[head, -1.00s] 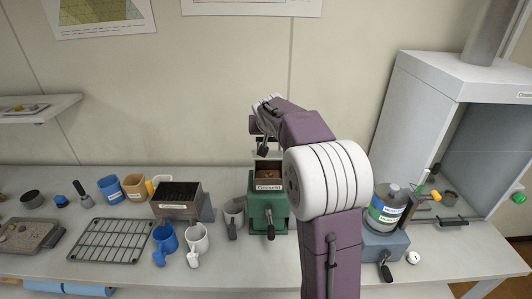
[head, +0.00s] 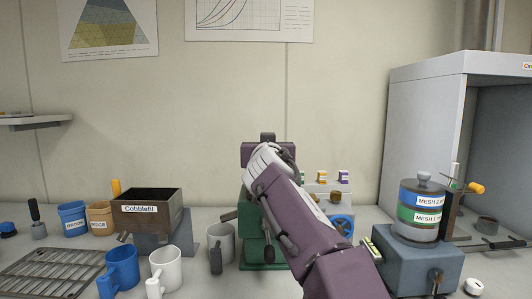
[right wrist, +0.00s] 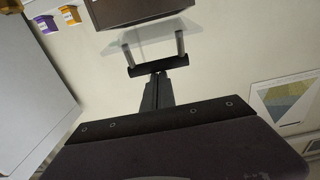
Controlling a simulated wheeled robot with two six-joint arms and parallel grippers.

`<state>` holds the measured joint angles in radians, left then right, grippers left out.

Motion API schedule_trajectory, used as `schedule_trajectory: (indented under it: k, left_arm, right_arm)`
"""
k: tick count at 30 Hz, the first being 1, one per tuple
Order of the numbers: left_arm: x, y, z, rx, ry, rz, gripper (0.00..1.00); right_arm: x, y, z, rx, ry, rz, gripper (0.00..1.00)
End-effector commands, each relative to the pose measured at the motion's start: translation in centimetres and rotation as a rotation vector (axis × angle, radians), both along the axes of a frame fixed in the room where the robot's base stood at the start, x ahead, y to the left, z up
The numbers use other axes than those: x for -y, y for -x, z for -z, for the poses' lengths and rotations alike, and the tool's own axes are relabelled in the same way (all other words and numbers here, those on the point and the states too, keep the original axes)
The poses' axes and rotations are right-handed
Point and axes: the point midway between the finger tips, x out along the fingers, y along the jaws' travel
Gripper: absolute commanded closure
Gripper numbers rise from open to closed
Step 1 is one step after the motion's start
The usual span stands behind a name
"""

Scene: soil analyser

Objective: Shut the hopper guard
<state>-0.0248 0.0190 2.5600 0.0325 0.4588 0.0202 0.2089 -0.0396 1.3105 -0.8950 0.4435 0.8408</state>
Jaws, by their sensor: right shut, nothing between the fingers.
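The green machine (head: 262,248) stands on the bench in the head view; my right arm covers its hopper. In the right wrist view a dark brown box edge, probably the hopper (right wrist: 135,10), is at the top. Beside it is a clear panel, probably the guard (right wrist: 152,36), with two grey posts and a black handle bar (right wrist: 160,64). The panel shows against the wall; its exact angle to the hopper is unclear. My right gripper (right wrist: 158,78) is shut and empty, its tips at or very near the bar; contact is unclear. My left gripper is not in view.
The Cobblefil box (head: 150,212) and several mugs, such as the blue mug (head: 122,268), stand left of the machine. The blue-grey device (head: 415,264) with a mesh jar (head: 420,212) and the fume hood (head: 425,110) stand to the right.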

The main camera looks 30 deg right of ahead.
Motion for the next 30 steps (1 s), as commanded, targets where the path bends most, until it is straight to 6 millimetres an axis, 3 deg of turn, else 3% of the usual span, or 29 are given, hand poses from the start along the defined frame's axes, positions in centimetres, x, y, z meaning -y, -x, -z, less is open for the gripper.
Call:
schedule_trajectory:
  k: [1,3,11,20,27,30]
  left_arm:
    - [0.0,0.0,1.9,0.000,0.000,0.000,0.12]
    - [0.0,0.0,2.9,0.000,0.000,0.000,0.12]
    - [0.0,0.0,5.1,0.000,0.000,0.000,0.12]
    - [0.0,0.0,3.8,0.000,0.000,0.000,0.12]
    - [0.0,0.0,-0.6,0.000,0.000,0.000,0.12]
    - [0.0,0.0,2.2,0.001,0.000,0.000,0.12]
  right_arm:
    - [-0.1,0.1,1.5,0.016,0.011,0.000,1.00]
    - [-0.2,0.3,1.6,0.021,0.010,0.000,1.00]
    - [-0.5,0.7,1.9,0.018,0.010,0.000,1.00]
    - [-0.4,0.7,0.7,0.016,0.010,0.000,1.00]
    - [0.3,0.0,-3.6,0.018,0.011,-0.003,1.00]
    - [-1.3,2.4,-1.7,0.023,0.012,-0.008,1.00]
